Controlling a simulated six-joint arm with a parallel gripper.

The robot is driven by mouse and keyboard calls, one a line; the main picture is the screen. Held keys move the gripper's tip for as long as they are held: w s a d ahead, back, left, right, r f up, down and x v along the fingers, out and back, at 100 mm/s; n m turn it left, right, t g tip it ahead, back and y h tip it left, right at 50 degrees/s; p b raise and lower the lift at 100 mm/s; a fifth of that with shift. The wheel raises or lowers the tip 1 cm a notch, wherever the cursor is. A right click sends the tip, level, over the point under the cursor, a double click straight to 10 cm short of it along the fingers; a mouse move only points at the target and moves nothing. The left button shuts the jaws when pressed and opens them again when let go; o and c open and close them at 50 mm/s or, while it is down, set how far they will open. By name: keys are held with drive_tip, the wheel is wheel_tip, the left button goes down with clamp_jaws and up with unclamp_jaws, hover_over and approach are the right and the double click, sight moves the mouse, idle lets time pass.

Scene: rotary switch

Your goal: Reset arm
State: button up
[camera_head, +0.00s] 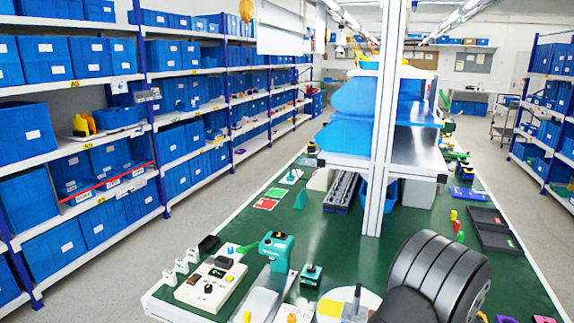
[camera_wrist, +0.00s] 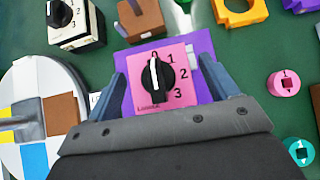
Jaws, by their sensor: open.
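A pink rotary switch (camera_wrist: 148,97) with a round black knob (camera_wrist: 161,76) lies on a purple plate in the wrist view. The knob's white pointer line points up at 0; the marks 1, 2 and 3 run down its right side. My gripper (camera_wrist: 162,66) is open, with one grey-blue finger on each side of the switch. I see no contact between the fingers and the knob, and nothing is held. In the head view the black end of my arm stands at the lower right; the pink switch cannot be made out there.
A cream box with a black knob (camera_wrist: 75,22), a brown block (camera_wrist: 141,20), a yellow part (camera_wrist: 240,10) and a coloured disc (camera_wrist: 30,118) surround the switch. Pink and teal round pieces lie right. A white post (camera_head: 384,130) rises from the green table (camera_head: 232,285).

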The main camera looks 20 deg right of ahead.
drive_tip(key=shift+x, duration=0.9)
wheel_tip(320, 180, up, 4)
drive_tip(key=shift+r, duration=0.15)
drive_tip(key=s+a+r, duration=0.2)
drive_tip(key=s+r, duration=0.5)
drive_tip(key=s, duration=0.5)
drive_tip(key=w+a, duration=1.2)
drive_tip(key=w, duration=0.1)
drive_tip(key=w+f, duration=0.2)
drive_tip(key=w, duration=0.1)
drive_tip(key=w+f, duration=0.2)
drive_tip(key=w, duration=0.1)
drive_tip(key=w+f, duration=0.1)
drive_tip(key=w, duration=0.3)
drive_tip(key=shift+d+f, duration=0.15)
drive_tip(key=shift+f, duration=0.25)
drive_tip(key=o, duration=0.4)
drive_tip(key=shift+o, duration=0.2)
